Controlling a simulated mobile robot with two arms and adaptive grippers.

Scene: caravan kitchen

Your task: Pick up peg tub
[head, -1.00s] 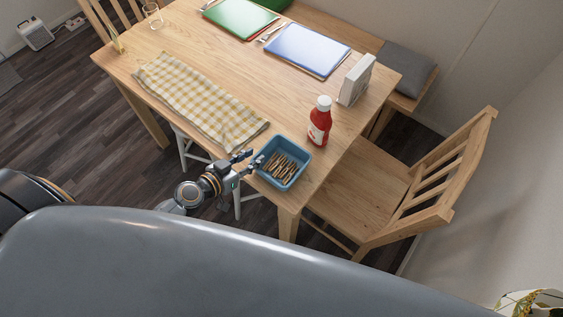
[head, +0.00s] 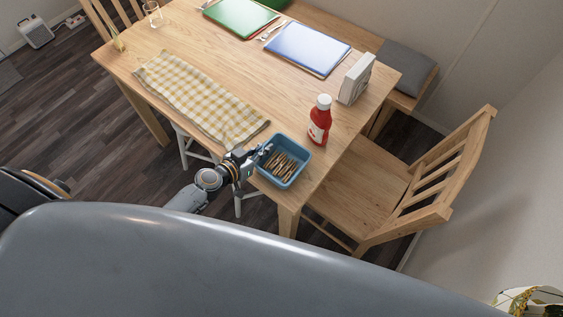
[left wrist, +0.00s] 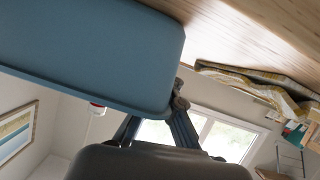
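The peg tub (head: 284,182) is a blue rectangular tub with several wooden pegs (head: 283,166) in it. It stands on the table's near corner. My left gripper (head: 262,153) is at the tub's left rim in the head view. In the left wrist view the tub's blue side (left wrist: 90,50) fills the upper left. The fingers (left wrist: 157,122) are spread apart there, with a gap between them. One reaches past the tub's corner; the other's tip is hidden behind the rim. Whether they touch the tub is unclear. My right gripper is not in view.
On the wooden table (head: 190,50), a red sauce bottle (head: 319,122) stands right behind the tub, and a white box-like holder (head: 356,79) beyond it. A checked cloth (head: 200,97) lies to the left. A chair (head: 400,190) stands close on the right.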

